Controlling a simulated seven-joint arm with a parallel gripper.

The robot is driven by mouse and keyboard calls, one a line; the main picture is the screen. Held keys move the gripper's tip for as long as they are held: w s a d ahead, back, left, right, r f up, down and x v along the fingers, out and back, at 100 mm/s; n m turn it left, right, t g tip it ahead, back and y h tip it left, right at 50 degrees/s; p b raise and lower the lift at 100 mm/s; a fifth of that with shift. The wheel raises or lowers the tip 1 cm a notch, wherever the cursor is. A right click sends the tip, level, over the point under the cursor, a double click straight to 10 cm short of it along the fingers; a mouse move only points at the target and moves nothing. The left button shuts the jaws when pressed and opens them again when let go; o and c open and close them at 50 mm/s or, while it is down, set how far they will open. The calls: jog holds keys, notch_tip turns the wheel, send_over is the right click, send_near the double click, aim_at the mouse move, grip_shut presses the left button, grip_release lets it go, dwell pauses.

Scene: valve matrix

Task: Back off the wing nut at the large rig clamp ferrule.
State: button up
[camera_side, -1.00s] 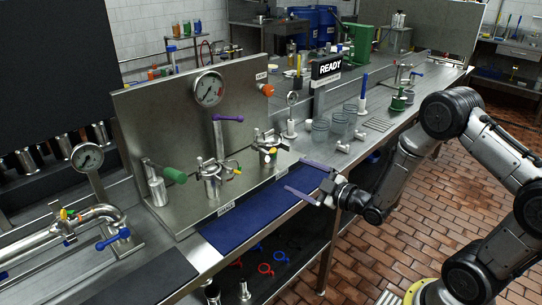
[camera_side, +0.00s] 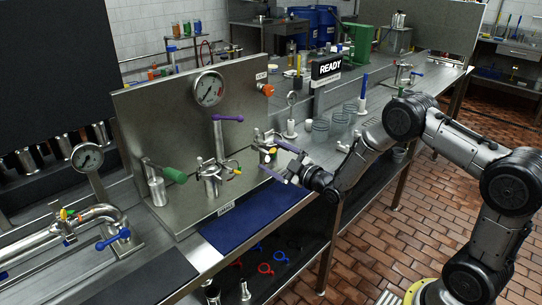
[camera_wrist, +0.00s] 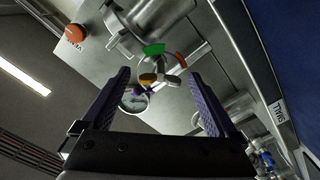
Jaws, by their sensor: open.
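The clamp ferrule at the right-hand rig (camera_side: 266,141) is a metal fitting in front of the upright steel panel. In the wrist view the metal clamp (camera_wrist: 125,42) fills the upper middle. A small wing nut (camera_wrist: 162,66) with green, orange, red and yellow coloured parts stands out from it. In the side view only a yellow spot of it shows clearly. My gripper (camera_side: 281,160) is open in front of this rig. In the wrist view my gripper (camera_wrist: 158,75) has its two dark fingers on either side of the nut, apart from it; exact depth is unclear.
A second clamp rig (camera_side: 211,180) stands to the left; a label (camera_wrist: 279,104), apparently reading SMALL, lies that way. A purple-handled lever (camera_side: 228,118), a round gauge (camera_side: 209,89) and an orange knob (camera_side: 267,90) are close by. A blue mat (camera_side: 250,217) lies clear in front.

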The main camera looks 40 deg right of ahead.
jog(key=shift+w, duration=0.65)
jog(key=c, duration=1.4)
jog(key=shift+o, duration=0.2)
jog(key=shift+m, duration=1.2)
jog(key=shift+f, duration=0.1)
jog(key=shift+s, duration=0.1)
jog(key=o, duration=1.4)
jog(key=shift+c, duration=0.2)
